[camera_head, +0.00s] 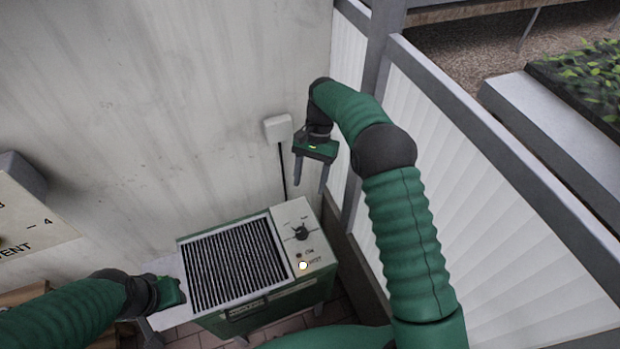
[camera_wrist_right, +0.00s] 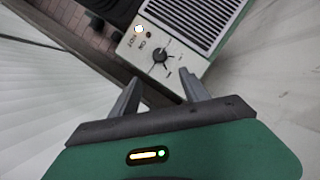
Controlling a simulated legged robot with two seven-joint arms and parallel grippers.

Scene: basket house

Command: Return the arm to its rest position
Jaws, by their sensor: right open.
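My right arm comes in from the bottom right in the head view. Its gripper (camera_head: 309,174) hangs in the air, fingers pointing down, above the far right part of a green grill-like unit and close to the wall. The right gripper is open and empty; its two separated fingers also show in the right wrist view (camera_wrist_right: 157,88), apart from the unit's control panel. My left arm comes in from the lower left, with its wrist (camera_head: 168,292) beside the unit's left end. The left gripper's fingers are not clearly visible there.
The unit has a dark slatted grate (camera_head: 235,262) and a pale panel with a black knob (camera_head: 301,232) and a lit light (camera_head: 303,265). A white wall box (camera_head: 278,128) with a cable is behind. A white panelled fence (camera_head: 500,200) stands close on the right.

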